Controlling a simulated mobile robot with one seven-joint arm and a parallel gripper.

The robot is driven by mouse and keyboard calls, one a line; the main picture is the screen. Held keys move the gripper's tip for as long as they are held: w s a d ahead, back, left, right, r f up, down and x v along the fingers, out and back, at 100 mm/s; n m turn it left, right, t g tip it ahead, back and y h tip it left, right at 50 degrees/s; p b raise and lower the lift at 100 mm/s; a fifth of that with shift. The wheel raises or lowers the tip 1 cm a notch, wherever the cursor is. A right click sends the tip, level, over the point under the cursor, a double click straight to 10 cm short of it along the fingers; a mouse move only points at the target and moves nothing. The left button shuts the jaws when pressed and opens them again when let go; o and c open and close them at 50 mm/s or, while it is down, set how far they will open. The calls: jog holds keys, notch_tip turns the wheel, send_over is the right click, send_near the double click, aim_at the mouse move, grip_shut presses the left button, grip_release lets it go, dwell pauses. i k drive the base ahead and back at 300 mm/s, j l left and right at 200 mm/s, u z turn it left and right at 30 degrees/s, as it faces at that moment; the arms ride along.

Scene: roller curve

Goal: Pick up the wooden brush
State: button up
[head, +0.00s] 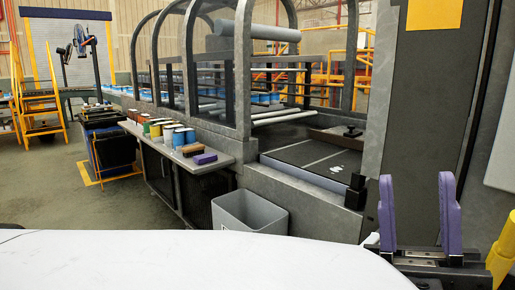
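My gripper (417,180) is at the right edge of the head view, with two upright purple fingers spread wide apart. Nothing shows between them. A brown, wood-coloured block shape (190,148) lies on the grey side shelf (222,146) of the machine, near the shelf's front end. It may be the wooden brush, but it is too small to tell. A purple block (204,159) lies right beside it, closer to the camera. My gripper is far to the right of both and touches neither.
Several cans, blue (179,138), yellow and green, stand in rows behind the brown shape. A grey open bin (250,212) stands below the shelf. The machine's frame and clear guards (243,70) rise behind it.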

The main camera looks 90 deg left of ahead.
aim_at(195, 150)
jog(key=u, duration=3.1)
jog(key=i+j+z, duration=0.1)
jog(key=z, duration=0.4)
jog(key=i+j+z, duration=0.1)
jog(key=z, duration=0.35)
jog(key=i+j+z, duration=0.25)
jog(key=j, duration=0.25)
jog(key=j+z, duration=0.3)
jog(key=j, duration=0.15)
jog(key=j+z, duration=0.25)
jog(key=j, duration=0.75)
jog(key=i+j, duration=0.05)
